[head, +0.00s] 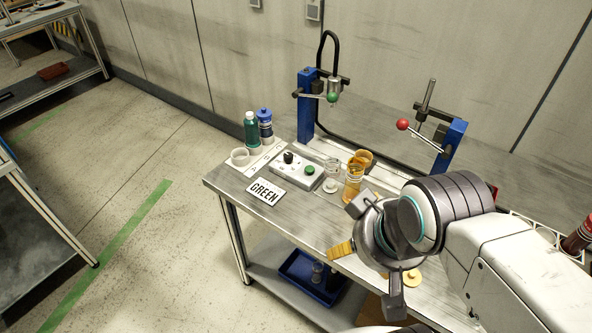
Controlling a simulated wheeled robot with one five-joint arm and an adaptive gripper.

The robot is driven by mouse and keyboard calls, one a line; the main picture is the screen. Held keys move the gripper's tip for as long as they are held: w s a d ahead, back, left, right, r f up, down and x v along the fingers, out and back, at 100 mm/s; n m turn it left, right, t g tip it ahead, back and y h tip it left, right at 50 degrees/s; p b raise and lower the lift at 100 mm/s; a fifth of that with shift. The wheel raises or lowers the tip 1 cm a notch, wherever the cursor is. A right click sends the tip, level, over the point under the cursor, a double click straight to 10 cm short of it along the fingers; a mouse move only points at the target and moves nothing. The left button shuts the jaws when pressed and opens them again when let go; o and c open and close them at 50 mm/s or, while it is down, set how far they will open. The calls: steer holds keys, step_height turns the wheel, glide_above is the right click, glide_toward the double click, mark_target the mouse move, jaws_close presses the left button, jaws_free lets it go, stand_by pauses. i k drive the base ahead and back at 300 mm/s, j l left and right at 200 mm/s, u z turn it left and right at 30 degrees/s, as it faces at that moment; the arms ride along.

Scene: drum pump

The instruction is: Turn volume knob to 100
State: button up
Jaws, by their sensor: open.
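A grey control box (297,171) sits on the bench left of my gripper. It carries a black knob (288,157) near its back left and a green button (310,170) toward its right. The knob's scale and pointer are too small to read. My gripper (376,254) is open, with nothing visible between its fingers. It is over the bench's front edge, to the right of and nearer than the control box, well apart from the knob.
A sign reading GREEN (266,191) is in front of the box. Bottles (265,127) stand behind left. An amber-filled beaker (353,180) stands between box and gripper. Two blue stands, one with a green-ball lever (332,97), one with a red-ball lever (402,125), rise behind.

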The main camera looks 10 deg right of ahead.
mark_target(287, 157)
steer(key=i+j+u, duration=0.3)
steer(key=u, duration=0.15)
steer(key=i+j+u, duration=0.25)
steer(key=u, duration=0.25)
steer(key=i+u, duration=0.75)
steer(key=u, duration=0.15)
